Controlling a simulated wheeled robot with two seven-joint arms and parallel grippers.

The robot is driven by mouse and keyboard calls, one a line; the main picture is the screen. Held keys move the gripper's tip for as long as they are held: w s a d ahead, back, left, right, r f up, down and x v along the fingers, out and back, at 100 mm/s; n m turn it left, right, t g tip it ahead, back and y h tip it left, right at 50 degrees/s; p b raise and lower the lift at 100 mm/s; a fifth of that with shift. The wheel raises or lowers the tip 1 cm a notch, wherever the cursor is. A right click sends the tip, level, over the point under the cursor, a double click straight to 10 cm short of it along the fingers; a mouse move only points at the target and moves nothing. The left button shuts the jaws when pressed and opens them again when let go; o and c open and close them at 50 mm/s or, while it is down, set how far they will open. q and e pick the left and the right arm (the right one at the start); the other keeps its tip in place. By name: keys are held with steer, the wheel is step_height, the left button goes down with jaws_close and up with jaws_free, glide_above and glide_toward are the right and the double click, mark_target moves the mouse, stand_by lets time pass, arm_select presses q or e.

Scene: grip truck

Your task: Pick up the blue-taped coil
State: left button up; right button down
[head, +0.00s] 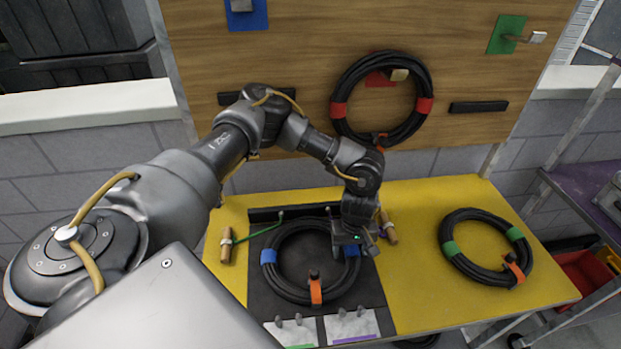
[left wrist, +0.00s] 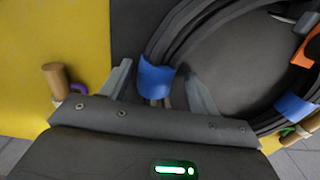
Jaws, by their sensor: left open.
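The blue-taped coil (head: 268,256) is a black cable ring lying on a dark mat on the yellow table, with blue tape at both sides and an orange clip at its front. My left gripper (head: 350,245) points down over its right side and partly hides that tape. In the left wrist view, the open jaws (left wrist: 160,88) are on either side of a blue-taped part of the coil (left wrist: 156,74), one finger inside the ring and one outside. I cannot tell how deep the fingers reach. My right gripper is not in view.
A green-taped coil (head: 452,250) lies on the yellow table (head: 415,300) at right. A red-taped coil (head: 338,108) hangs on the wooden board (head: 290,50). A green hook plate (head: 505,35) at upper right is empty.

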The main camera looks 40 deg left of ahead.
arm_select(q)
jaws_close()
steer(key=shift+r, duration=0.1)
stand_by(0.3)
steer(key=shift+r, duration=0.15)
